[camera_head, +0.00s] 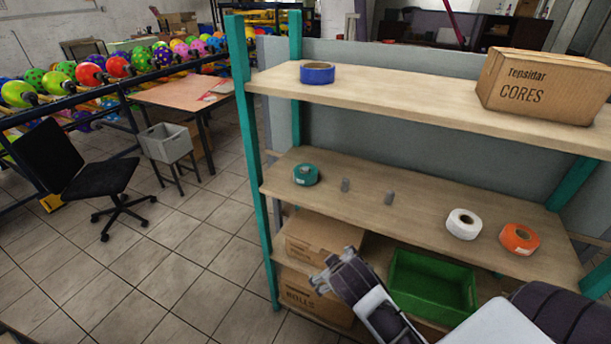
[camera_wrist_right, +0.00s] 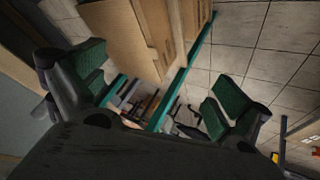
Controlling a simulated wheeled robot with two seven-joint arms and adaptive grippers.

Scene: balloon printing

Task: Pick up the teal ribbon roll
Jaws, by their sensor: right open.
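The teal ribbon roll (camera_head: 306,175) lies on the left part of the middle shelf (camera_head: 420,205), near the teal post. My right gripper (camera_head: 328,272) comes in from the lower right in the head view. It is below and in front of the middle shelf, lower in the picture than the roll and apart from it. In the right wrist view its two green-padded fingers (camera_wrist_right: 155,85) are spread with nothing between them. The teal roll cannot be made out in the wrist view. My left gripper is not in view.
A blue roll (camera_head: 317,73) and a cardboard box (camera_head: 540,85) are above. Boxes (camera_head: 318,240) and a green crate (camera_head: 432,282) are below. A teal post (camera_head: 252,150) stands left.

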